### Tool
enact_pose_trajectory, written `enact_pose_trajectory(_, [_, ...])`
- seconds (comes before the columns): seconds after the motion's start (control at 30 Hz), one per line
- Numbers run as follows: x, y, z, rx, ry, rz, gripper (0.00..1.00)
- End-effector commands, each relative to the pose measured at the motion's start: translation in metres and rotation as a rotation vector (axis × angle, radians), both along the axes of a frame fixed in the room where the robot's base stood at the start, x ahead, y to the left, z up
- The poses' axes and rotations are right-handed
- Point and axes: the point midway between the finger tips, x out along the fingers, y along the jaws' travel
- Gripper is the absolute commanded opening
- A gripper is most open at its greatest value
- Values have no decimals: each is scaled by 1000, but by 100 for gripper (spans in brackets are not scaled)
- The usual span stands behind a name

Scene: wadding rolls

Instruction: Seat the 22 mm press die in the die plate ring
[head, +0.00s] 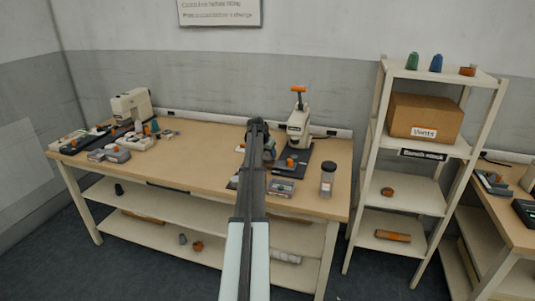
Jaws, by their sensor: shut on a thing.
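My gripper (258,128) is at the far end of my outstretched arm, over the bench just left of the hand press (299,120). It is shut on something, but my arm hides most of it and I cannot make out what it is. The press is cream with an orange handle and stands on a dark base (298,168). A small grey-and-orange part (290,161) is on or by that base. I cannot pick out the die plate ring or the 22 mm die at this size.
A grey block with a label (282,187) and a dark-lidded jar (327,180) stand near the bench's front right. A sewing machine (132,107) and several small items are at the left. The bench top (200,165) is clear between. A shelf rack (415,188) stands right.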

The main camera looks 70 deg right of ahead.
Motion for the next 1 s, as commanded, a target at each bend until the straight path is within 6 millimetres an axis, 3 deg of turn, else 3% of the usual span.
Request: enact_pose_trajectory(1.0, [0, 0, -10, -1, 0, 0, 10])
